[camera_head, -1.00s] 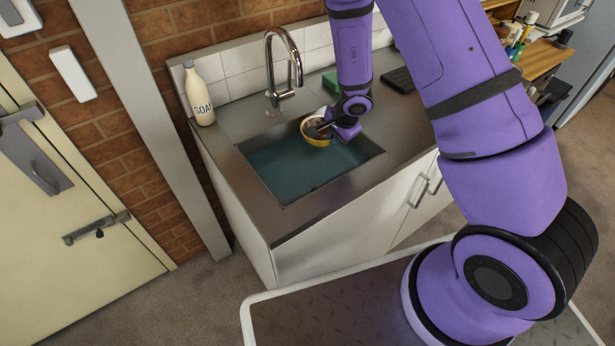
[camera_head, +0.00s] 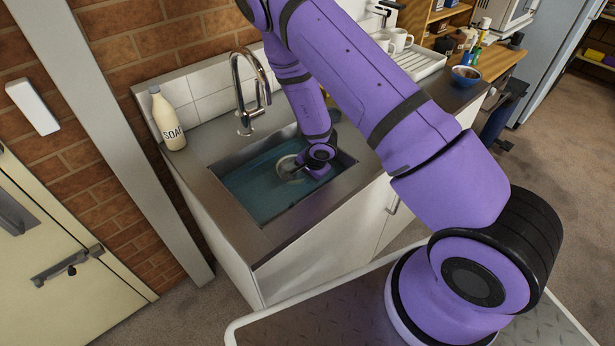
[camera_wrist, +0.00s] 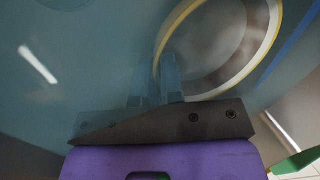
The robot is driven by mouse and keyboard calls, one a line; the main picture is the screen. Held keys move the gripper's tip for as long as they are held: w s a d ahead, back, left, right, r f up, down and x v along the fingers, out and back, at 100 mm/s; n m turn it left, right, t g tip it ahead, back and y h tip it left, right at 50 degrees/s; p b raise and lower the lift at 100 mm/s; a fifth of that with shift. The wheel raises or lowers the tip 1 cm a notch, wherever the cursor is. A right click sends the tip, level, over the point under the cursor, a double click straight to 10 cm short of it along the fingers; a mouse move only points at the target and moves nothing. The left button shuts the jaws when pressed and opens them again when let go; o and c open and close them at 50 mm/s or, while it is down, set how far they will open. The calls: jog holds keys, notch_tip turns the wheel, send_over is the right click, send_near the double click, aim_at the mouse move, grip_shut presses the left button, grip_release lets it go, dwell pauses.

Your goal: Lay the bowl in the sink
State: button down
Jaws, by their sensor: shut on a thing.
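The bowl (camera_head: 287,167) is low in the water-filled sink (camera_head: 248,194), near its right part. In the wrist view its pale rim with a yellow edge (camera_wrist: 275,22) and darker inside show at upper right, tinted by the water. My gripper (camera_head: 300,168) reaches down into the sink. In the wrist view my gripper's fingers (camera_wrist: 156,82) are closed on the bowl's near-left rim, and they look under water. Whether the bowl touches the sink floor cannot be told. My arm hides part of the bowl and the sink's back right.
A curved tap (camera_head: 246,95) stands behind the sink. A soap bottle (camera_head: 168,122) stands at the counter's left back. At the right are a white drying rack (camera_head: 427,64) with mugs (camera_head: 402,40) and a blue bowl (camera_head: 466,76) of dark contents. The sink's left part is clear.

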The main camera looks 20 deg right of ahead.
jog(key=shift+f, duration=0.2)
jog(key=c, duration=1.7)
grip_release()
jog(key=shift+f, duration=0.1)
jog(key=o, duration=0.5)
jog(key=shift+c, duration=0.2)
jog(key=v, duration=1.2)
